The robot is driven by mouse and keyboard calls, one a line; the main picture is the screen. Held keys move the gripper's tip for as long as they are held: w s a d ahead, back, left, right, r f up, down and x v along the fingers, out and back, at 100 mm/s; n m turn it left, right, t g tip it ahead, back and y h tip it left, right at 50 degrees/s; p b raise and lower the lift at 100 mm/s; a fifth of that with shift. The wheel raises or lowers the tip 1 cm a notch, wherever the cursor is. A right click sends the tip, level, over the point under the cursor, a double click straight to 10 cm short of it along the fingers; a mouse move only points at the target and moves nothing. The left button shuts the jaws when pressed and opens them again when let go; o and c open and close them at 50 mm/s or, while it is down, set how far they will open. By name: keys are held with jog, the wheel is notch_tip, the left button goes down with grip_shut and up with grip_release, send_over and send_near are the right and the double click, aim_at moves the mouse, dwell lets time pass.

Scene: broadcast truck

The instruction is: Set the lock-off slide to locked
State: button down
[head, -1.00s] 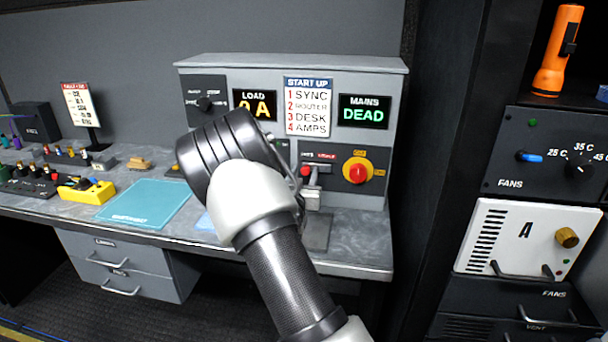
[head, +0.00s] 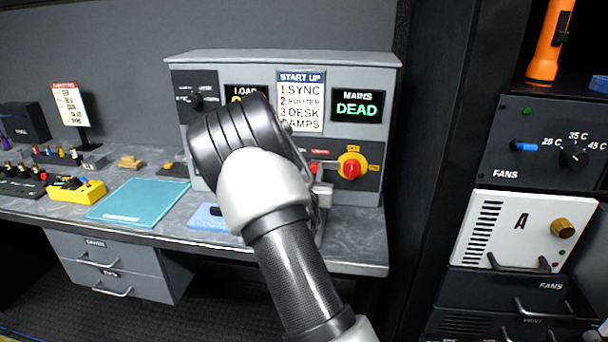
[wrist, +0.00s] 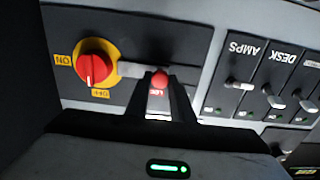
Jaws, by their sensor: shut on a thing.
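The lock-off slide has a red knob (wrist: 160,79) and a pale bar (wrist: 130,69) in the wrist view, which is upside down. My gripper (wrist: 162,98) is shut on the red knob, one dark finger on each side. The bar reaches to the edge of the yellow disc of the red rotary switch (wrist: 93,69); I cannot tell if it engages it. In the head view the knob (head: 315,168) sits just left of the rotary switch (head: 351,169), and my wrist hides much of the panel's lower left. A label by the knob is partly hidden.
The MAINS display (head: 357,106) reads DEAD above the rotary switch. AMPS and DESK breaker levers (wrist: 240,86) stand beside the slide in the wrist view. A teal mat (head: 140,201) and yellow box (head: 78,190) lie on the desk. A rack (head: 520,230) stands at right.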

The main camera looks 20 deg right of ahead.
jog(key=shift+s+d, duration=0.1)
jog(key=shift+d, duration=0.1)
jog(key=c, duration=1.6)
grip_release()
jog(key=shift+s+d, duration=0.1)
jog(key=shift+o, duration=0.2)
jog(key=shift+s+a, duration=0.3)
jog(key=shift+a, duration=0.1)
jog(key=v, duration=1.6)
jog(key=shift+s+a, duration=0.15)
jog(key=shift+s, duration=0.05)
